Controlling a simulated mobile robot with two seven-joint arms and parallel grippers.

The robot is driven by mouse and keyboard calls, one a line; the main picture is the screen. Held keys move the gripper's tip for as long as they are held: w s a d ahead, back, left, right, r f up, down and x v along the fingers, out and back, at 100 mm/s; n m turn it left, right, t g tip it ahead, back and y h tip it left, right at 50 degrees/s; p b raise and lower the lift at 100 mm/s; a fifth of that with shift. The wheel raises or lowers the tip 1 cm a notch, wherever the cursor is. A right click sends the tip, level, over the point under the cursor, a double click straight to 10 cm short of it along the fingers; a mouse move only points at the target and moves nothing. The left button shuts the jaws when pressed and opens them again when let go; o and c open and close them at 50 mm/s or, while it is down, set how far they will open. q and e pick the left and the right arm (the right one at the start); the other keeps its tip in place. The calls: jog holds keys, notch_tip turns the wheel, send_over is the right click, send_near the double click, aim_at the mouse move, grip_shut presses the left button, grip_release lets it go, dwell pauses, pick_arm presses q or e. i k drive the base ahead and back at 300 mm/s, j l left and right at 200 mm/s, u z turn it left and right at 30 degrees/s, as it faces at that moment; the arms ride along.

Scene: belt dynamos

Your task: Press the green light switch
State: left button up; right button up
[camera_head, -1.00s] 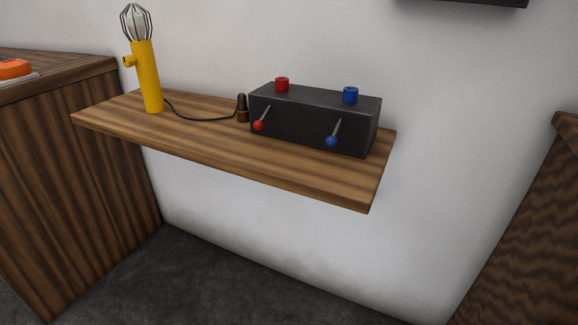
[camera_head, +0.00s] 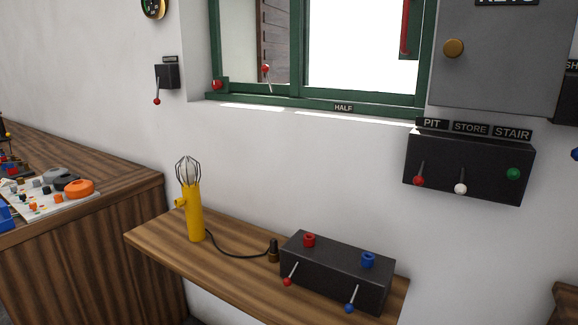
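The green light switch (camera_head: 513,174) is a round green knob at the right end of a black switch box (camera_head: 468,178) on the wall, under the label STAIR. A red-tipped lever (camera_head: 418,180) under PIT and a white-tipped lever (camera_head: 460,188) under STORE are on the same box. The green one faces outward, and its lever is not clearly visible. Neither of my grippers is in view.
Below, a wooden shelf (camera_head: 150,242) holds a yellow lamp (camera_head: 195,214) and a black box (camera_head: 335,275) with red and blue levers. A grey key cabinet (camera_head: 505,65) hangs above the switch box. The wall around the switch box's lower side is clear.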

aim_at(512, 175)
jog(key=z, duration=1)
